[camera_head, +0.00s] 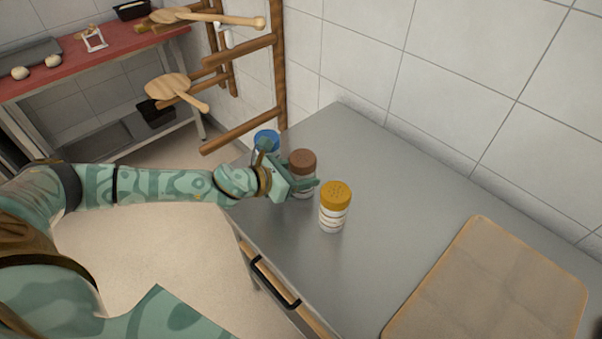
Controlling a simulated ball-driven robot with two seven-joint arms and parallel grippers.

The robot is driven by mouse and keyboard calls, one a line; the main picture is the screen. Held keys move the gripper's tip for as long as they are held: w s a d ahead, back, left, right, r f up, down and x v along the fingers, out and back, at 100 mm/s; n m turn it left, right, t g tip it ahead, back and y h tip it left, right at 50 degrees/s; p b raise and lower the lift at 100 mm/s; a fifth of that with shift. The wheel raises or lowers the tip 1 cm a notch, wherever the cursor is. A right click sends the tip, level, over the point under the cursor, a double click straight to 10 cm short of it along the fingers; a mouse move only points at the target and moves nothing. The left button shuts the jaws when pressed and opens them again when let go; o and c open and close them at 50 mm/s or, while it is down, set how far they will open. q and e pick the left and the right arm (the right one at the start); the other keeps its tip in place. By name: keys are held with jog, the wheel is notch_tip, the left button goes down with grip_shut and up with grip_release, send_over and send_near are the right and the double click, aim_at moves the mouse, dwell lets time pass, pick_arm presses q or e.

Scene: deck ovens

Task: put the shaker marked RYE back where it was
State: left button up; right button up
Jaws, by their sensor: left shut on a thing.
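Several shakers with white bodies stand or are held at the far left end of the grey metal counter (300,261). My left gripper (305,187) is shut on the brown-lidded shaker (302,160), which is upright; whether its base touches the counter I cannot tell. The yellow-lidded shaker (335,205) stands upright in front and to the right of it, apart from the gripper. The blue-lidded shaker (266,137) is behind and to the left, partly hidden by my gripper. The labels are too small to read, so I cannot tell which is marked RYE. My right gripper is out of view.
A wooden board (490,285) lies on the counter at the lower right. The counter between it and the shakers is clear. A tiled wall is behind. A wooden rack (279,75) with peels and a red-topped table (75,70) stand at the back left.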

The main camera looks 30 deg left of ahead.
pick_arm(q)
jog(key=shift+f, duration=0.2)
jog(key=o, duration=1.1)
jog(key=shift+r, duration=0.1)
jog(key=shift+s+r, duration=0.1)
jog(key=shift+r, duration=0.1)
jog(key=v, duration=1.1)
jog(key=shift+s+a, duration=0.3)
